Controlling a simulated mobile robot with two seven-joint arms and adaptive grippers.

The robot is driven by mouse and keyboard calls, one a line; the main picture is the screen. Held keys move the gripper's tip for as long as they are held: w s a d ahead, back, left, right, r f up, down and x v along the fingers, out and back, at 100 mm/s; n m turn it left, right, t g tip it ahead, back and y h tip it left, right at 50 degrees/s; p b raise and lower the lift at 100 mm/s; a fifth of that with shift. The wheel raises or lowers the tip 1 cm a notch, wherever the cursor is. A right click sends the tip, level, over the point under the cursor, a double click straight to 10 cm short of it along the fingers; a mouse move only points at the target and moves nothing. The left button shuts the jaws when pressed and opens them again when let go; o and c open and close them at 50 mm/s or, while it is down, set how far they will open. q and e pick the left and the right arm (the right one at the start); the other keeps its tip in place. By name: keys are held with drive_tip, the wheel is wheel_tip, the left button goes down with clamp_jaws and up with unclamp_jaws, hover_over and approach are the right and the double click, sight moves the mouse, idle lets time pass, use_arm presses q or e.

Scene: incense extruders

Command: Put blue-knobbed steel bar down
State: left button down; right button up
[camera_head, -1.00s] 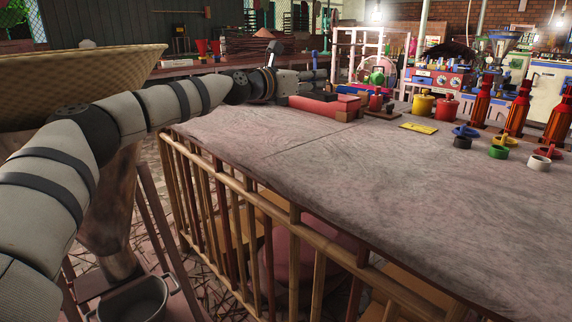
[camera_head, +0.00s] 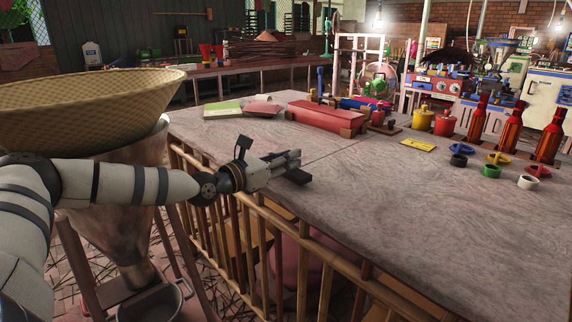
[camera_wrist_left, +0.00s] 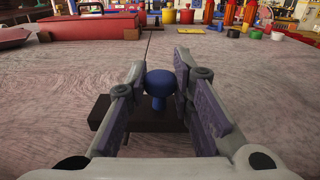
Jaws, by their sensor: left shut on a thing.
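The blue-knobbed steel bar (camera_wrist_left: 152,125) is a dark flat bar with a round blue knob (camera_wrist_left: 160,83) on a short stem. My left gripper (camera_wrist_left: 166,88) is shut on the knob, with one finger on each side of it. The knob is hidden in the head view. My right gripper is not in view.
A long red box (camera_head: 325,117) lies behind, with a green book (camera_head: 222,109) to its left. Coloured rings, a yellow card (camera_head: 417,144) and red bottles (camera_head: 477,120) stand at the right. A woven basket (camera_head: 90,92) is at the left. The table's middle is clear.

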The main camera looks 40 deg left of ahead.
use_arm(q)
wheel_tip(320, 180, down, 2)
drive_tip(key=c, duration=1.4)
unclamp_jaws()
